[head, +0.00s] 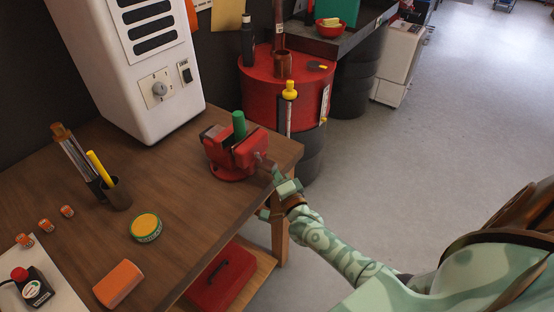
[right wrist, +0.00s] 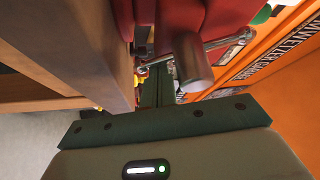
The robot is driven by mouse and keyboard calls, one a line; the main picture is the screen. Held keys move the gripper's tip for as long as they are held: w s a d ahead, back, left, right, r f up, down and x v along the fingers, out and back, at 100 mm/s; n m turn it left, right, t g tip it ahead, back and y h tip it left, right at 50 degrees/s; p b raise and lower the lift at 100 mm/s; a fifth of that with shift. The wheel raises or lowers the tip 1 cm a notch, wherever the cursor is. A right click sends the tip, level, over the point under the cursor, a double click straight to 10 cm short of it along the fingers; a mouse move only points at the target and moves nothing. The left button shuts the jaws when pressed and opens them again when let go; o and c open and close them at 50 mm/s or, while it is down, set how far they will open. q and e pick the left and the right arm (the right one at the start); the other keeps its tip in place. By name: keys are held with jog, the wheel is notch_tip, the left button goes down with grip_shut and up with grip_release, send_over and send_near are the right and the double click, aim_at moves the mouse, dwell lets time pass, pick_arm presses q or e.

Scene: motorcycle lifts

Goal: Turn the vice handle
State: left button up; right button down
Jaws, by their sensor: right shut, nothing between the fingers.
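The red vice (head: 222,160) is mounted at the right end of the wooden bench, with a green cylinder (head: 239,124) upright in its jaws. In the right wrist view the vice's grey metal screw head (right wrist: 190,65) is close in front, with the thin vice handle (right wrist: 226,40) passing across it and rising to the right. My right gripper (head: 277,174) is beside the vice's screw end, just off the bench edge. Its green fingers (right wrist: 165,90) are shut and empty, close to the screw head; contact cannot be told. My left gripper is out of view.
The bench (head: 180,212) edge runs close beside my right gripper. A red drum (head: 262,97) with bottles on top stands behind the vice. A red toolbox (head: 222,277) sits on the shelf below. Open floor (head: 440,130) lies to the right.

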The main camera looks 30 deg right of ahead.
jog(key=a+m+g+y+p, duration=0.1)
jog(key=m+g+p, duration=0.1)
jog(key=m+p, duration=0.1)
jog(key=a+m+g+y+p, duration=0.1)
jog(key=m+g+p, duration=0.1)
jog(key=m+p, duration=0.2)
jog(key=s+a+m+g+y+p, duration=0.1)
jog(key=a+m+g+p, duration=0.1)
jog(key=m+p, duration=0.2)
jog(key=shift+s+r+g+y+p, duration=0.1)
jog(key=shift+r+g+y+p, duration=0.25)
jog(key=shift+p, duration=0.35)
